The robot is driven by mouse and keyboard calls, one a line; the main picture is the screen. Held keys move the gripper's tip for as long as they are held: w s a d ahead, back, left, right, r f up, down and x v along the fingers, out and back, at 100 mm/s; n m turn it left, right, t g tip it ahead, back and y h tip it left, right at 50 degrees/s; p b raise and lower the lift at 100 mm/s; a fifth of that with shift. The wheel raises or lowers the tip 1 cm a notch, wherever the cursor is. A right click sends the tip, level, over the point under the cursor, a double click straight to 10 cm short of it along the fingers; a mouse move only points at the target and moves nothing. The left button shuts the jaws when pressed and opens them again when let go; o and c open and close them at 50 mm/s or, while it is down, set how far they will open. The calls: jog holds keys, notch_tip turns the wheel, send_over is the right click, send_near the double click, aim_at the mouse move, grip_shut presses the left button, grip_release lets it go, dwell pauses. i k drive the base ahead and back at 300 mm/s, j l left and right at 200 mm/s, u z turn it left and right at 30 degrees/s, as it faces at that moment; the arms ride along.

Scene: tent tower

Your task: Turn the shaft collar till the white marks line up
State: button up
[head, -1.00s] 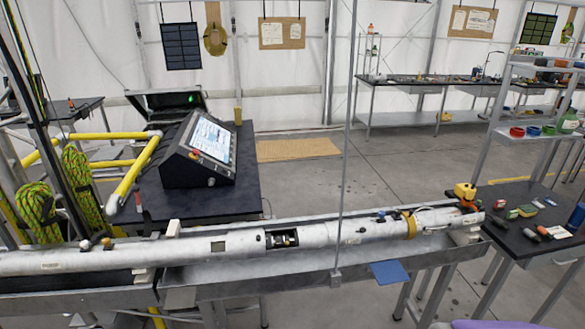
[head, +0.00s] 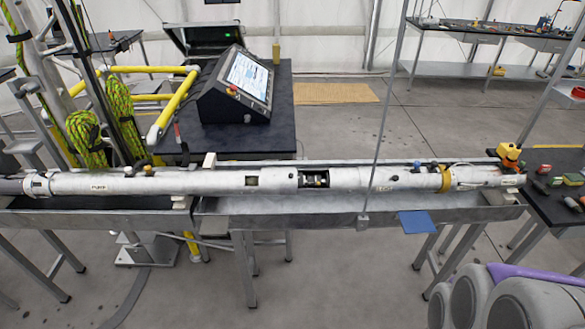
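A long white tube (head: 215,181) lies level in a metal trough. Near its middle is a cut-out window (head: 314,179) with dark and metallic parts inside. The shaft collar may be in there, but it is too small to tell, and I cannot make out any white marks. A yellow band (head: 446,178) circles the tube toward its right end. Grey rounded parts with a purple strip, which look like my own arm, fill the lower right corner. My gripper's fingers are not in view.
The metal trough (head: 290,207) stands on legs. A blue plate (head: 417,222) sticks out from the trough's front. Behind are a console (head: 240,88) and yellow rails (head: 172,104). The floor in front is mostly clear.

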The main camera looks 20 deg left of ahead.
aim_at(313, 181)
jog(key=i+j+z, duration=0.1)
jog(key=j, duration=0.2)
jog(key=i+j+z, duration=0.25)
jog(key=i+j, duration=0.15)
jog(key=j, duration=0.2)
jog(key=i+j+z, duration=0.15)
jog(key=j, duration=0.2)
jog(key=i+j+z, duration=0.1)
jog(key=j, duration=0.25)
